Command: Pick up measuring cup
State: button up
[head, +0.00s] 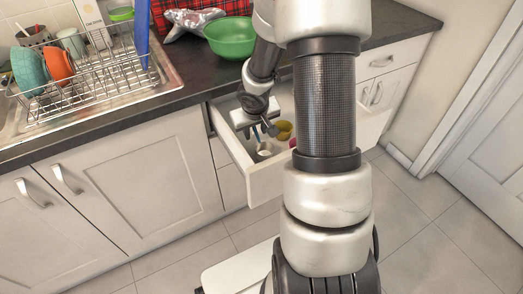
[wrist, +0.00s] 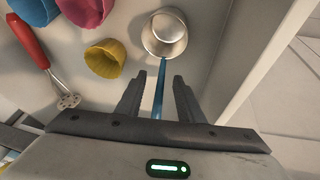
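The measuring cup looks like a silver metal cup (wrist: 165,33) with a blue handle, lying in the open drawer (head: 238,158). In the wrist view its cup part is beyond my fingertips, and the blue handle runs back between my fingers. My gripper (wrist: 159,78) is open, one finger on each side of the handle, with gaps showing. I cannot tell how far above the handle the fingers are. In the head view my gripper (head: 267,130) is over the drawer, and the small pale cup (head: 264,153) shows just below it.
The drawer also holds a yellow cup (wrist: 106,59), a pink cup (wrist: 85,10), a blue cup (wrist: 35,9) and a red-handled utensil (wrist: 30,42). The drawer's side wall (wrist: 240,60) is close on the right in the wrist view. A green bowl (head: 232,38) and dish rack (head: 85,75) are on the counter.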

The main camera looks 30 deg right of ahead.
jog(key=shift+c, duration=0.3)
grip_shut()
jog(key=shift+r, duration=0.1)
